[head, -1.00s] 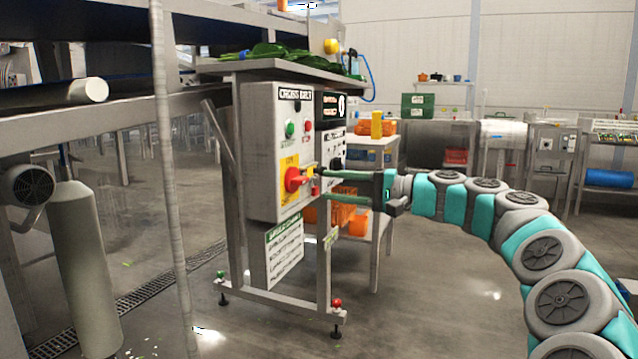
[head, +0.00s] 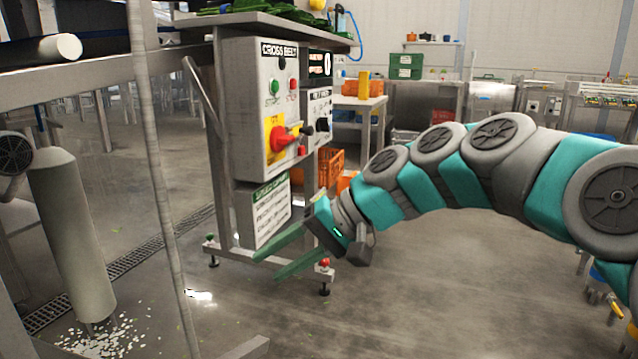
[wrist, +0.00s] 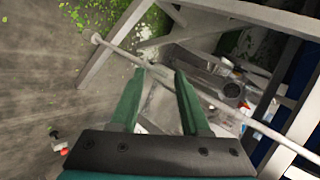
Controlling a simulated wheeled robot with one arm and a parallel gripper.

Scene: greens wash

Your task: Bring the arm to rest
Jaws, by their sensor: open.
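My gripper (head: 283,262) is open and empty in the head view, low in front of the cross belt control cabinet's lower part. Its two green fingers point left and slightly down, spread apart. My teal and grey arm reaches in from the right edge. The grey control cabinet (head: 250,140) carries a red rotary switch on a yellow plate (head: 280,138), a green button and a red button. In the wrist view the two fingers (wrist: 160,85) are spread with nothing between them. They are above grey metal bars and the floor.
A thin upright pole (head: 150,160) stands left of the cabinet, near a grey cylinder (head: 70,235). Pale scraps (head: 105,338) lie on the floor at lower left. An orange crate (head: 330,166) is behind the cabinet. Open floor (head: 430,290) lies below my arm.

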